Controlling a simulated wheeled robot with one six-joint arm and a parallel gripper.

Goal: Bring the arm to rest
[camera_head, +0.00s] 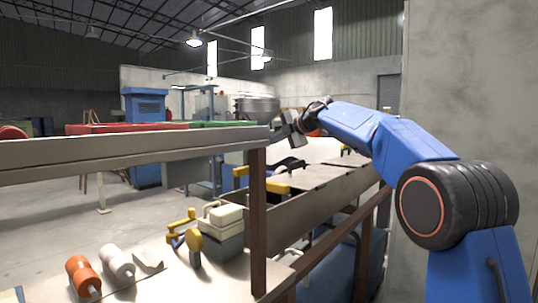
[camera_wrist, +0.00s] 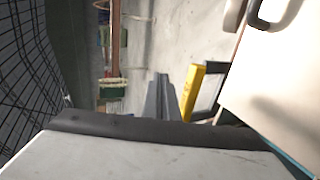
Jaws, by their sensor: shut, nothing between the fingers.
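My blue arm reaches in from the right in the head view, bent at a large black joint with an orange ring. Its forearm runs up and to the left. My gripper (camera_head: 284,133) is at the far end, in the air near the right end of the upper shelf board. It is small and partly dark there. In the wrist view the grey fingers of my gripper (camera_wrist: 163,90) stand close together, shut, with nothing held between them.
A shelf board (camera_head: 130,150) on brown posts crosses the left. Below, a bench holds an orange spool (camera_head: 82,276), a white spool (camera_head: 117,262) and a grey-and-cream box (camera_head: 222,232). A concrete wall (camera_head: 470,80) stands right behind my arm. Open floor (camera_head: 50,210) lies left.

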